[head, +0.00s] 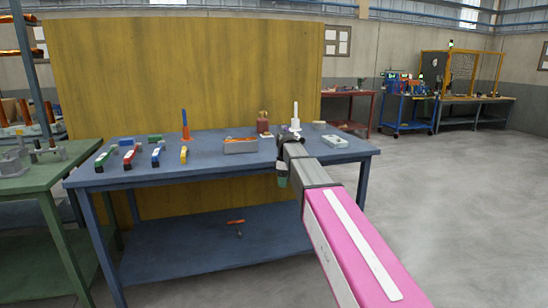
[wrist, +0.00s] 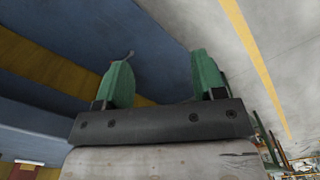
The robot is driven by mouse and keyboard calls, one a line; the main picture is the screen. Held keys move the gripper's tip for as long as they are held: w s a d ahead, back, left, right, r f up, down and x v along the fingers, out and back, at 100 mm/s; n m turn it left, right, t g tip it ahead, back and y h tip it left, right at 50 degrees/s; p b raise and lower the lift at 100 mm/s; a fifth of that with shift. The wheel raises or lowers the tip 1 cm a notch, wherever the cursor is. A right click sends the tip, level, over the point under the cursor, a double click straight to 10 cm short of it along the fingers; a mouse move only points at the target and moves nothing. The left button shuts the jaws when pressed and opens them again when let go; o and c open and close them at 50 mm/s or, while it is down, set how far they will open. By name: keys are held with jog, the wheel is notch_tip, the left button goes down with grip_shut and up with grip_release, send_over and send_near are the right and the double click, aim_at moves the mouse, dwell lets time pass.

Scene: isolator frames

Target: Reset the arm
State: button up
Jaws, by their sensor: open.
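My arm reaches forward in the head view toward the right part of the blue table (head: 215,170). My gripper (head: 282,181) hangs just past the table's front edge, with its green fingers pointing down. In the wrist view my gripper (wrist: 158,82) shows two green fingers set well apart. It is open, with nothing between the fingers.
Several coloured blocks, a blue and orange upright tool (head: 185,125), a grey bin (head: 240,146) and a white fixture (head: 334,141) stand on the blue table. An orange-handled tool (head: 236,222) lies on its lower shelf. A green table (head: 50,170) stands left; the floor at right is clear.

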jog(key=s+d+f+m, duration=0.4)
jog(key=s+f, duration=0.4)
jog(key=s+d+f+m, duration=0.5)
jog(key=s+f, duration=0.3)
jog(key=s, duration=0.1)
jog(key=s+d+f+m, duration=0.4)
jog(key=s+d+f, duration=0.1)
jog(key=s+f, duration=0.3)
jog(key=shift+s+f+m, duration=0.15)
jog(key=shift+s+m, duration=0.25)
jog(key=shift+s, duration=0.3)
